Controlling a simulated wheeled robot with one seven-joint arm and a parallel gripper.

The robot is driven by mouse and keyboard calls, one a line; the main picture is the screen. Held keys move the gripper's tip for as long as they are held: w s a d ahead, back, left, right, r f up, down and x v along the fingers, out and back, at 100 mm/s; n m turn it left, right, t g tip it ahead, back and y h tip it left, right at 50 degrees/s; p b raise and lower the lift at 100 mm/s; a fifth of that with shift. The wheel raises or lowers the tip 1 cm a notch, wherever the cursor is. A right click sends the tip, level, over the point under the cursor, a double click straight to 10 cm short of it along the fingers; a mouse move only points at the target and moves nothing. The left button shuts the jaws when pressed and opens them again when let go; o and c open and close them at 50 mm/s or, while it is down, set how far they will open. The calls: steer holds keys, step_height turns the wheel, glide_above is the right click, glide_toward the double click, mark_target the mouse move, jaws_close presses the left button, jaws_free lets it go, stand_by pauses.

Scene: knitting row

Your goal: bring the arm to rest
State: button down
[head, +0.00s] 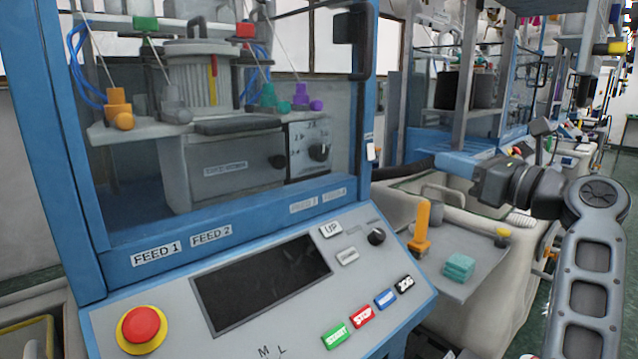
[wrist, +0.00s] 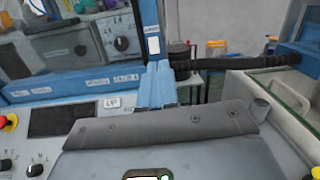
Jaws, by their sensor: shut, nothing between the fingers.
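My arm reaches in from the right edge of the head view, its grey links bent at a round joint. My gripper (head: 447,163) points left, in the open space to the right of the blue knitting machine's frame (head: 363,100). In the wrist view, the two blue fingers of my gripper (wrist: 158,68) stand together in the middle, with no gap and nothing held. The fingers appear apart from the machine, with its blue post behind them.
The control panel (head: 270,300) carries a red stop button (head: 141,324) and a dark screen (head: 262,283). A grey side shelf (head: 440,258) below my gripper holds an orange-handled tool (head: 422,225) and a teal block (head: 460,266). More machines stand behind. A dark hose (wrist: 235,64) runs across the right.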

steer(key=s+d+f+n+h, duration=0.1)
steer(key=s+f+h, duration=0.1)
steer(key=f, duration=0.4)
steer(key=s+d+f+n+h, duration=0.1)
steer(key=s+f+h, duration=0.1)
steer(key=f, duration=0.5)
steer(key=s+f+n+g+h, duration=0.1)
steer(key=s+f+n+h, duration=0.6)
steer(key=s+f, duration=1.05)
steer(key=s+a+f+n, duration=0.1)
steer(key=s+f+n, duration=0.1)
steer(key=s+n, duration=0.5)
steer(key=s+a+f+n, duration=0.1)
steer(key=s+a+n, duration=0.15)
steer(key=s, duration=0.95)
steer(key=s+a+r+n, duration=0.2)
steer(key=s+r+n, duration=0.1)
steer(key=s+n, duration=0.2)
steer(key=s+a+r+n, duration=0.3)
steer(key=s+r+n, duration=0.1)
steer(key=s, duration=0.5)
steer(key=shift+s+r+n, duration=0.2)
steer(key=shift+r+n, duration=0.1)
steer(key=shift+n, duration=0.25)
